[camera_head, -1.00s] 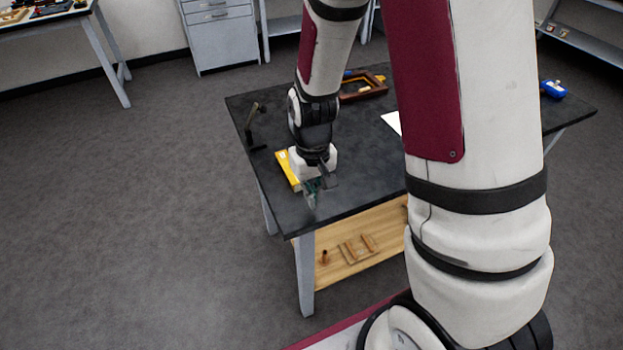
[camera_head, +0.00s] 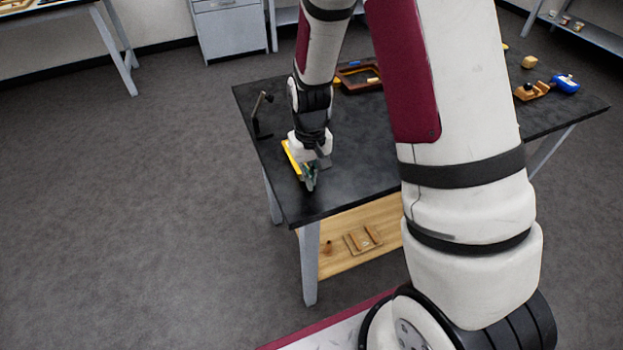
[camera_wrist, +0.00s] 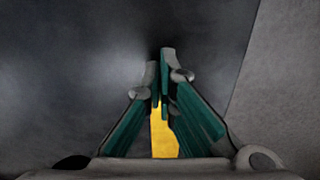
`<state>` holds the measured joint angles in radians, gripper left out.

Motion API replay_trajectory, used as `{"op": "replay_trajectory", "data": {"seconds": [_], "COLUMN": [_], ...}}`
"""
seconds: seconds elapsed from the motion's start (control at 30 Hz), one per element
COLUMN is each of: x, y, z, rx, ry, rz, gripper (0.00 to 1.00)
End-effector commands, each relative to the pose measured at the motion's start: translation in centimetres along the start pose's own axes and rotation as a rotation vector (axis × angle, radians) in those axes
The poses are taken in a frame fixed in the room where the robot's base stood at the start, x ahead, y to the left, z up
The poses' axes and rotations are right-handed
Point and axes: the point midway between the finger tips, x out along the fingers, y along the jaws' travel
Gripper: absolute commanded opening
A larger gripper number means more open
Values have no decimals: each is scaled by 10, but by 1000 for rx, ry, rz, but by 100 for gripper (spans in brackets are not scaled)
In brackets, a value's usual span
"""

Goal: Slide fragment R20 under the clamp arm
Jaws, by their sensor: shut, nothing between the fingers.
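A yellow strip (camera_head: 291,157), which looks like the fragment, lies on the dark table near its left edge; no label is readable. In the wrist view, yellow (camera_wrist: 163,143) shows below and between the finger bases. The black clamp (camera_head: 258,117) stands at the table's left edge, behind the strip, with its arm raised at a slant. My gripper (camera_head: 309,181) points down just right of and in front of the strip's near part. Its green-padded fingers (camera_wrist: 161,65) meet near their tips and hold nothing. My wrist hides part of the strip.
A brown frame (camera_head: 346,78) lies behind my arm on the table (camera_head: 352,185). A wooden tool (camera_head: 533,91) and a blue object (camera_head: 565,84) sit at the right. The front left tabletop is bare. My arm covers the middle.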

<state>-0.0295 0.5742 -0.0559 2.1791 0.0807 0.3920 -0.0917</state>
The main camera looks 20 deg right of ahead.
Motion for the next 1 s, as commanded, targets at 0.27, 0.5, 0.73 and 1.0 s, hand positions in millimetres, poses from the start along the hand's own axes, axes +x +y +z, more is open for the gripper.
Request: {"op": "replay_trajectory", "data": {"seconds": [0.27, 0.5, 0.73, 1.0], "x": [5, 3, 0, 0], "y": [0, 0, 0, 0], "z": [-75, -119, -127, -126], "rx": [-1, 0, 0, 0], "ry": [6, 4, 2, 2], "rz": [1, 0, 0, 0], "gripper": [0, 0, 0, 0]}}
